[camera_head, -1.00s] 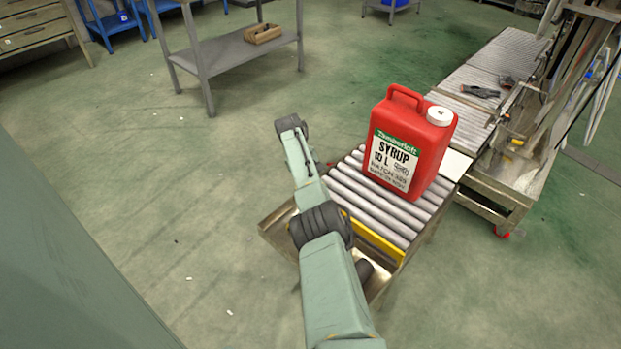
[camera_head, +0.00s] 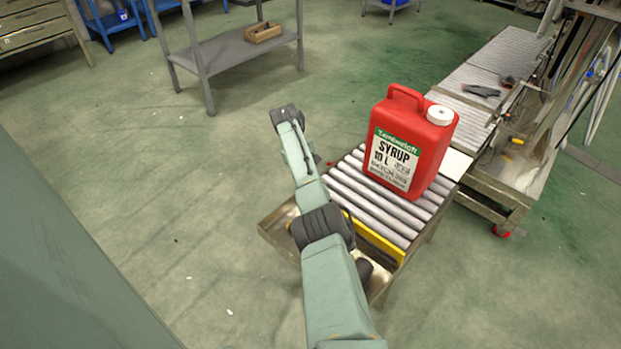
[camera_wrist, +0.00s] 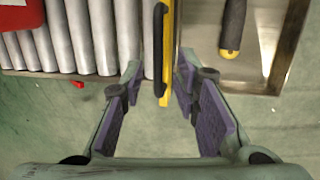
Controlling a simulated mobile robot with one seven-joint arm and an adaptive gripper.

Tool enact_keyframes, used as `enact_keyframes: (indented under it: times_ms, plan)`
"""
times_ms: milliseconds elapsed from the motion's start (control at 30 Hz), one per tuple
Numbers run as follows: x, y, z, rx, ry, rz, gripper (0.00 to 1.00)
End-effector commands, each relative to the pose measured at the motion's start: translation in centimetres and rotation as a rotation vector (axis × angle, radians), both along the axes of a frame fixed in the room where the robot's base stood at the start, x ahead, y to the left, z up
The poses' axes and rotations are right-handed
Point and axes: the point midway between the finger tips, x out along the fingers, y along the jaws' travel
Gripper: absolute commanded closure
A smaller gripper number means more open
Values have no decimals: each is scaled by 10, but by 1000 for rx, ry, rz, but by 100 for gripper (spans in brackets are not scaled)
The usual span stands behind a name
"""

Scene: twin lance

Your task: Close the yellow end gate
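The yellow end gate (camera_head: 375,238) runs across the near end of the roller table (camera_head: 400,212), beside a metal tray. In the wrist view the gate (camera_wrist: 167,60) shows as a narrow yellow strip with a black piece along it. Its near end points in between the fingers of my gripper (camera_wrist: 163,112). My gripper is open, with a purple-padded finger on each side, apart from the strip. How far the gate is closed is hard to tell. In the head view my arm hides the gripper and part of the gate.
A red syrup jug (camera_head: 410,145) stands on the rollers. The metal tray (camera_head: 276,230) holds a tool with a black and yellow handle (camera_wrist: 232,28). A longer conveyor (camera_head: 480,80) and a metal frame lie at the right.

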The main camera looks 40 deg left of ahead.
Motion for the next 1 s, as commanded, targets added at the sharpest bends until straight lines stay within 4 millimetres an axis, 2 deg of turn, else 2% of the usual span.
enact_keyframes:
  times_ms: [33, 200, 400, 567, 1000]
  plan:
    - [-1, 3, 13, 4, -2, 1, 72]
    - [-8, 9, 48, 4, -2, 1, 72]
    - [-13, 13, 73, 1, -1, 0, 72]
    - [-15, 14, 80, 0, 0, 0, 72]
    - [-15, 14, 80, 0, 0, 0, 72]
